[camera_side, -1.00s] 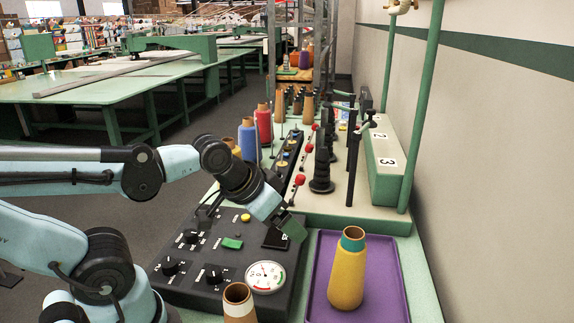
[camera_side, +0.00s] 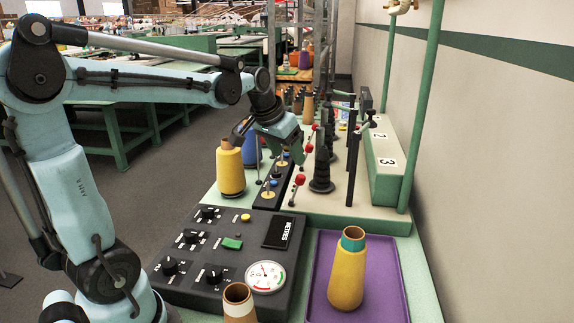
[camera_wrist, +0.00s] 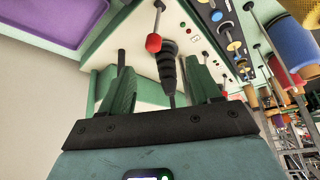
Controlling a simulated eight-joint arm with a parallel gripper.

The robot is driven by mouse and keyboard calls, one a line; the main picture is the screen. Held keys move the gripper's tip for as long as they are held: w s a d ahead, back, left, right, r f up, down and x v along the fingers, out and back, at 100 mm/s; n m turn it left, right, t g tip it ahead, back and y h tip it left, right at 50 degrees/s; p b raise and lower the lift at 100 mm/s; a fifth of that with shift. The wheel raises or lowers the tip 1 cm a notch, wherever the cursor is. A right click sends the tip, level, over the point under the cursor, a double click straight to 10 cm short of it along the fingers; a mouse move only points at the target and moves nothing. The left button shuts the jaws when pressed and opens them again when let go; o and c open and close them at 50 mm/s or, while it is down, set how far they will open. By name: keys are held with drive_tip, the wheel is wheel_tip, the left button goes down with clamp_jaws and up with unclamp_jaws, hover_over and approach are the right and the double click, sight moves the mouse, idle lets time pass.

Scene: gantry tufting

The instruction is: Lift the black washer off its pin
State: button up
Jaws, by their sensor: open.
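My gripper (camera_side: 290,150) is open and empty, above the pin strip beside the white machine bed. Its two green fingers stand apart in the wrist view (camera_wrist: 163,82). A dark strip (camera_side: 268,197) carries pins with coloured washers; yellow and blue ones show. In the wrist view the strip (camera_wrist: 232,45) is at upper right, outside the fingers, with blue, pale and yellow washers. I cannot single out a black washer on the dark strip for certain. A black ribbed stack (camera_side: 321,168) stands on the bed. It shows beyond and between the fingers in the wrist view (camera_wrist: 168,62).
Red-knobbed levers (camera_side: 300,180) stand between strip and stack. A yellow cone (camera_side: 230,170) and a blue cone (camera_side: 250,150) stand left of the strip. The control panel (camera_side: 190,285) and purple tray (camera_side: 393,295) with a yellow cone (camera_side: 347,275) are in front.

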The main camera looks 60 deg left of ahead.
drive_tip(key=n+g, duration=0.1)
drive_tip(key=n, duration=0.1)
approach(276, 171)
drive_tip(key=x, duration=0.8)
drive_tip(key=shift+w+f, duration=0.15)
drive_tip(key=shift+f, duration=0.1)
drive_tip(key=c, duration=1.1)
drive_tip(key=shift+r, duration=3.75)
drive_tip(key=shift+c, duration=0.2)
